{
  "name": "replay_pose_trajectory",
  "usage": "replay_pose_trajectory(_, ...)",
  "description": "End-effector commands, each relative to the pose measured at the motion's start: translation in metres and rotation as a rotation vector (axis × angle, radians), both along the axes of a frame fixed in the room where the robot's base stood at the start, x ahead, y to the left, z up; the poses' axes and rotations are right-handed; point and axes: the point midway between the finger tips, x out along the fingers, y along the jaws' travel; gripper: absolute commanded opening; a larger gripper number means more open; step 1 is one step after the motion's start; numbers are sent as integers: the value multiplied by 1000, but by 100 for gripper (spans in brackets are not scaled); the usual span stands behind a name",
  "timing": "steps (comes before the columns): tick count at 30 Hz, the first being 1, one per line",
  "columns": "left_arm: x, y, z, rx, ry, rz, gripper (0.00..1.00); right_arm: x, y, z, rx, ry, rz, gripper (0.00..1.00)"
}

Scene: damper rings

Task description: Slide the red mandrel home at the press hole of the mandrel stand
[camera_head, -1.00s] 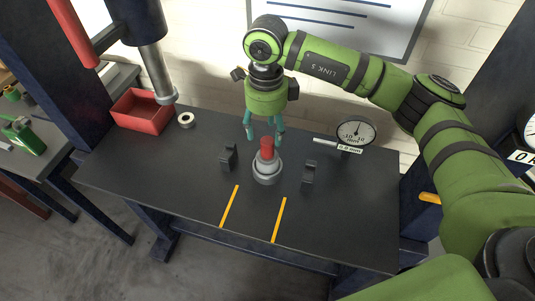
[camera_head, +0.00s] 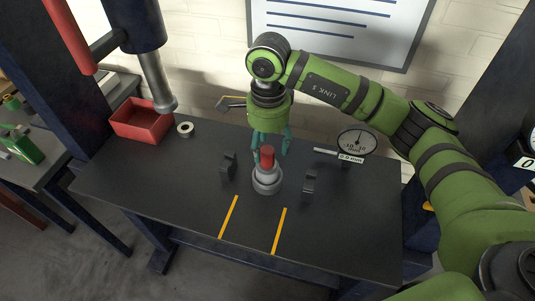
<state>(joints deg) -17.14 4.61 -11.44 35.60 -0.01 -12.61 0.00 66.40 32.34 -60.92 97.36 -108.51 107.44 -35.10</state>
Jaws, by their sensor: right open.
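The red mandrel (camera_head: 267,155) stands upright in the grey mandrel stand (camera_head: 267,181) on the dark bench, with its red top showing above the stand. My right gripper (camera_head: 270,156) is open, its teal fingers pointing down around or just behind the mandrel's top. I cannot tell whether the fingers touch it. The press hole is hidden from this view. My left gripper is not in view.
Dark blocks stand left (camera_head: 228,165) and right (camera_head: 309,184) of the stand. A dial gauge (camera_head: 355,142) is at the back right. The bench front with yellow strips (camera_head: 229,216) is clear.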

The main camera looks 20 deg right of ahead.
Motion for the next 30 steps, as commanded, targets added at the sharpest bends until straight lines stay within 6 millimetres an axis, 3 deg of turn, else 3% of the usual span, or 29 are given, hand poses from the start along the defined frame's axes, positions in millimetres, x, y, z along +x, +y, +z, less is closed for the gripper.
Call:
replay_pose_trajectory(2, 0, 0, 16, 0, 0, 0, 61, 2, 1, -7, 1, 7, -2, 59)
replay_pose_trajectory(7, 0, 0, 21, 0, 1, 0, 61, 2, 1, -29, 0, 2, -2, 59)
replay_pose_trajectory(14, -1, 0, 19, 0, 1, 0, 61, 3, 1, -34, 1, 0, -1, 59)
replay_pose_trajectory(15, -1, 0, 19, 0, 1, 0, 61, 3, 1, -34, 1, 0, -1, 55)
replay_pose_trajectory(19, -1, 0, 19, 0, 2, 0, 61, 3, 1, -34, 0, 0, -2, 3)
replay_pose_trajectory(30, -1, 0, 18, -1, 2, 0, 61, 4, 1, -31, 2, -3, -2, 0)
